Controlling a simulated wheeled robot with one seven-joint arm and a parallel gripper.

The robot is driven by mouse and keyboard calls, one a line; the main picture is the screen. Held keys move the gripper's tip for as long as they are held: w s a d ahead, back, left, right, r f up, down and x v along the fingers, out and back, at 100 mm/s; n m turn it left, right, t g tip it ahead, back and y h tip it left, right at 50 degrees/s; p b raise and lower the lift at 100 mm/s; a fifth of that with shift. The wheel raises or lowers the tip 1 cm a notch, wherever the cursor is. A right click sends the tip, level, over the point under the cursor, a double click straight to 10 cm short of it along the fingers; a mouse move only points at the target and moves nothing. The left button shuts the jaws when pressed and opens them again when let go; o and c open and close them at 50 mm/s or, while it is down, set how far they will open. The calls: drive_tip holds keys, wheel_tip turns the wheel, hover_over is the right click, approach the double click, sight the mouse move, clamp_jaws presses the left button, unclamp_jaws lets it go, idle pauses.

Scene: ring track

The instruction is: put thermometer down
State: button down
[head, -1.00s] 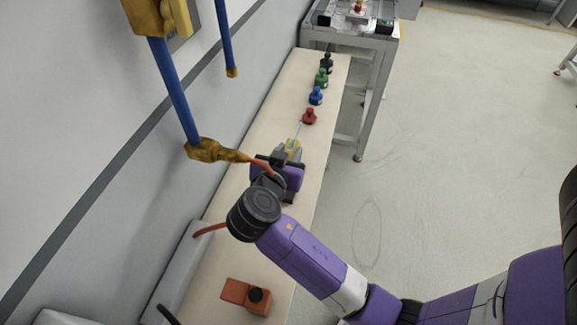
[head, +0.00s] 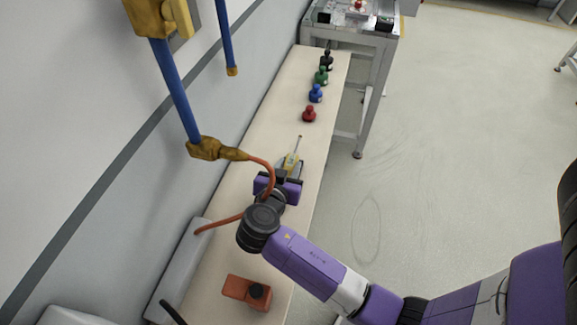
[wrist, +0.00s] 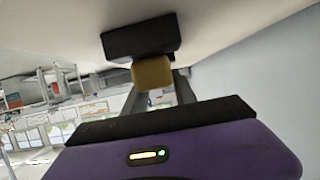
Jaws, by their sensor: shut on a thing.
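The thermometer (head: 291,161) is a small yellow device with a thin pale probe pointing away along the bench. My gripper (head: 288,170), with a purple body, is shut on it over the narrow cream bench (head: 268,135). In the wrist view, the yellow end of the thermometer (wrist: 152,73) sits between the dark fingers of my gripper (wrist: 155,88), with a dark block right beside it. I cannot tell whether the thermometer touches the bench; its lower side is hidden.
Red (head: 309,114), blue (head: 316,93), green (head: 321,76) and black (head: 327,60) knobbed pieces line the bench beyond the probe. An orange block (head: 247,292) lies nearer. An orange cable (head: 268,166) loops close beside my wrist from a yellow-brown fitting (head: 215,150).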

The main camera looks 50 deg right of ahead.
drive_tip(key=c, duration=1)
unclamp_jaws()
drive_tip(key=b+v, duration=0.1)
drive_tip(key=v, duration=1.1)
drive_tip(key=shift+r+b, duration=0.1)
drive_tip(key=shift+b, duration=0.25)
